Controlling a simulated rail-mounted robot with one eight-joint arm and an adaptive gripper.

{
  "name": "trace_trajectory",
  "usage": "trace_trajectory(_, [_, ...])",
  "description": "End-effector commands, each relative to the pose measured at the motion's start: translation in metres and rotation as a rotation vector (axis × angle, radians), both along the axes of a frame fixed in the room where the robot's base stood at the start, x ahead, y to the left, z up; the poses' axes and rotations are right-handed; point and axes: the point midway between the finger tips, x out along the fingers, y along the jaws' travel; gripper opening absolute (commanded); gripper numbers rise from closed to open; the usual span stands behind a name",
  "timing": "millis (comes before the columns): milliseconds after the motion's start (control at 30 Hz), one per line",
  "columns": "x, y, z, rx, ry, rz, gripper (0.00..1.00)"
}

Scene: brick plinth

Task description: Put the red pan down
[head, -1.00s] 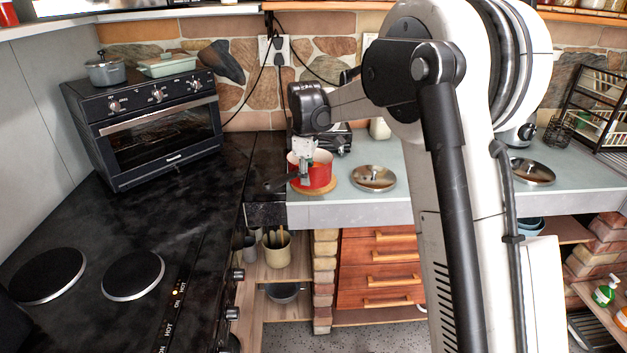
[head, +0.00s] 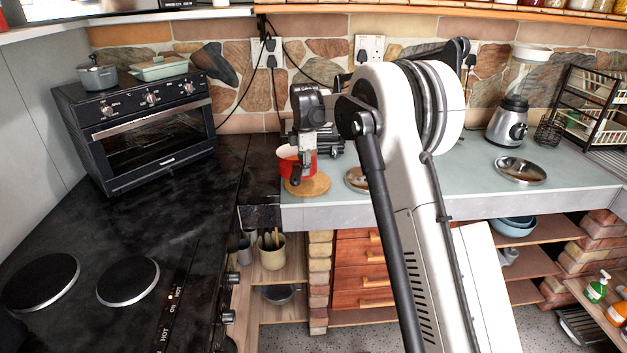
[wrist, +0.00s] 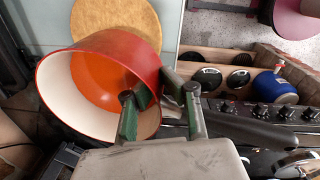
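The red pan (head: 284,163) is at the left end of the grey-blue counter, behind and left of a round wooden board (head: 312,186). It appears raised clear of the board. In the wrist view the pan (wrist: 146,55) shows its cream inner wall and orange bottom, with the board (wrist: 118,14) beyond it. My gripper (head: 297,178) is at the pan's near right side. In the wrist view my gripper (wrist: 160,108) has one finger inside the pan and one outside, closed on its wall. The pan's underside is hidden.
A black stovetop (head: 128,281) and a toaster oven (head: 150,128) lie to the left. A metal lid (head: 355,179) is partly hidden behind my arm. Another lid (head: 521,170) and a blender (head: 507,122) stand on the right. The counter between is mostly clear.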

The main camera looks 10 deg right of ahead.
Motion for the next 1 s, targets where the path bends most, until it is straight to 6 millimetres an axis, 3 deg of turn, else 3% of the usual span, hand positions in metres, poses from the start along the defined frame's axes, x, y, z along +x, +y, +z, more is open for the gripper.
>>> trace_trajectory(100, [0.011, -0.018, -0.011, 0.000, 0.000, -0.003, 0.00])
trace_trajectory(300, [0.020, -0.034, -0.023, 0.000, 0.000, -0.002, 0.00])
trace_trajectory(467, [0.022, -0.036, -0.028, 0.000, 0.000, -0.001, 0.00])
trace_trajectory(800, [0.022, -0.036, -0.063, 0.000, 0.000, -0.002, 0.00])
trace_trajectory(1000, [0.021, -0.036, -0.065, 0.000, 0.000, -0.002, 0.00])
